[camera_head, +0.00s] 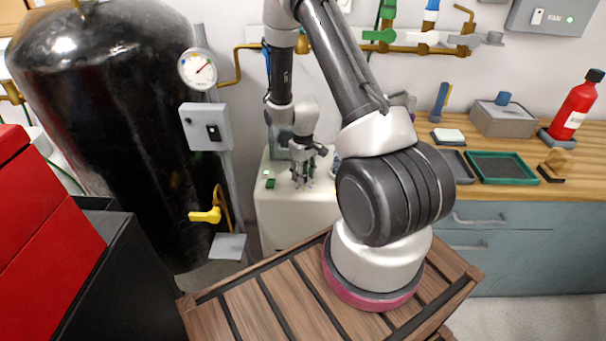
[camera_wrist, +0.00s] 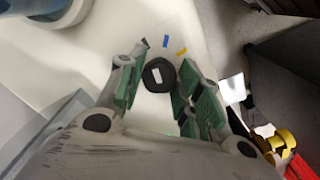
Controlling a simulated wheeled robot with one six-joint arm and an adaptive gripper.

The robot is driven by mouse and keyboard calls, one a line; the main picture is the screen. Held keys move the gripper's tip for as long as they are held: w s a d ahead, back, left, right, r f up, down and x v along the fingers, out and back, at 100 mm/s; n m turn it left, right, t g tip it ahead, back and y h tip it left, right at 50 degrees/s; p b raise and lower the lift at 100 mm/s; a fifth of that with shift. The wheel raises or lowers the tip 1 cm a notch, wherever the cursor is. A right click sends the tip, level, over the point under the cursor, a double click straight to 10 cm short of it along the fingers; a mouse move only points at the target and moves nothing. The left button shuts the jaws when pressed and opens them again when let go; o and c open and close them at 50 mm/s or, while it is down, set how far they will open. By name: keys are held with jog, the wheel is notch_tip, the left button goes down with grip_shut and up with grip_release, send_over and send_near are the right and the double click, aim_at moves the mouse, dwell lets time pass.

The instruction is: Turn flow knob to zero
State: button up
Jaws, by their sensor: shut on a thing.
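The flow knob (camera_wrist: 159,75) is round and black with a short white mark on its face. It shows in the wrist view on a white surface (camera_wrist: 205,30), with a blue mark (camera_wrist: 165,42) and a yellow mark (camera_wrist: 182,52) just beyond it. My gripper (camera_wrist: 160,68) has green-padded fingers on either side of the knob and is shut on it. In the head view my gripper (camera_head: 303,173) points down over the top of a white cabinet (camera_head: 282,220). The knob cannot be made out there behind the fingers.
A large black tank (camera_head: 105,120) with a gauge (camera_head: 197,69) and a yellow valve handle (camera_head: 205,215) stands left of the white cabinet. A wooden slatted crate top (camera_head: 240,310) is in front. A counter (camera_head: 520,155) with trays and a red bottle (camera_head: 575,107) is right.

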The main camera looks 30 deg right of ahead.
jog(key=shift+n, duration=1)
jog(key=o, duration=1)
notch_tip(320, 180, up, 12)
